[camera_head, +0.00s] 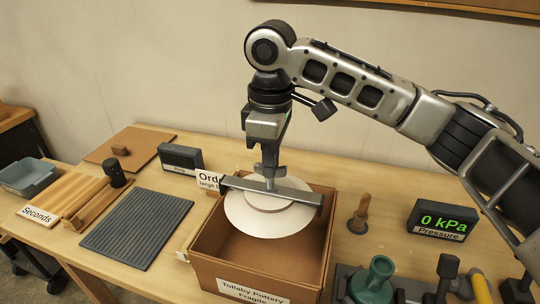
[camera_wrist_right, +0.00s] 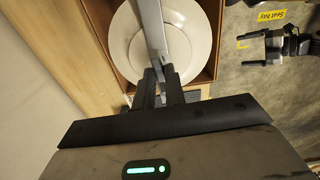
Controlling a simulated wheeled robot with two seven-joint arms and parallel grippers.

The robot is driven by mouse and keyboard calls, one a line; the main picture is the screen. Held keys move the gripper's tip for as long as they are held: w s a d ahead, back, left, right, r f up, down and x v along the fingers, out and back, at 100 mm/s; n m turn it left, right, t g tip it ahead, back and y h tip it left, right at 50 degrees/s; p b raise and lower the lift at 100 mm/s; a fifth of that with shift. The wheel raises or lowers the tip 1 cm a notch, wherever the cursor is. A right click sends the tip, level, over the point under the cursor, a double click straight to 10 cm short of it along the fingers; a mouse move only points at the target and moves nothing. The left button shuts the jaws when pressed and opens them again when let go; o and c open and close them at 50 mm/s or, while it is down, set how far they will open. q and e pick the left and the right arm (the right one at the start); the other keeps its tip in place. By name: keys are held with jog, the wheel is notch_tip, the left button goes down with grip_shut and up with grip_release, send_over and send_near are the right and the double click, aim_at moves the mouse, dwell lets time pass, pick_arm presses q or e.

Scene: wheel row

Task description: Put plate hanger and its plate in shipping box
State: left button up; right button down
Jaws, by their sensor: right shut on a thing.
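My right gripper (camera_head: 270,170) is shut on the plate hanger (camera_head: 303,193), a dark grey bar with a raised grip in its middle. The white round plate (camera_head: 265,222) is under the hanger's bar and tilts toward the head camera.
Left of the box are a ribbed grey mat (camera_head: 137,228), a wooden rack marked "Seconds" (camera_head: 70,192) and a blue-grey bin (camera_head: 27,176). Right are a wooden-handled tool (camera_head: 359,215), a pressure display (camera_head: 440,220) and a green funnel-shaped piece (camera_head: 373,280). An "Order" sign (camera_head: 209,180) stands behind the box.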

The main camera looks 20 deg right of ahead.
jog(key=shift+d, duration=0.1)
jog(key=shift+f, duration=0.85)
pick_arm(q)
jog(key=shift+w+d+f+b, duration=0.25)
jog(key=shift+f+b, duration=0.1)
jog(key=shift+b, duration=0.65)
pick_arm(e)
notch_tip(320, 180, down, 14)
pick_arm(q)
jog(key=shift+a+f, duration=0.1)
pick_arm(e)
jog(key=shift+w+f, duration=0.1)
jog(key=shift+f, duration=1.5)
dwell(0.9)
jog(key=c, duration=1.4)
grip_release()
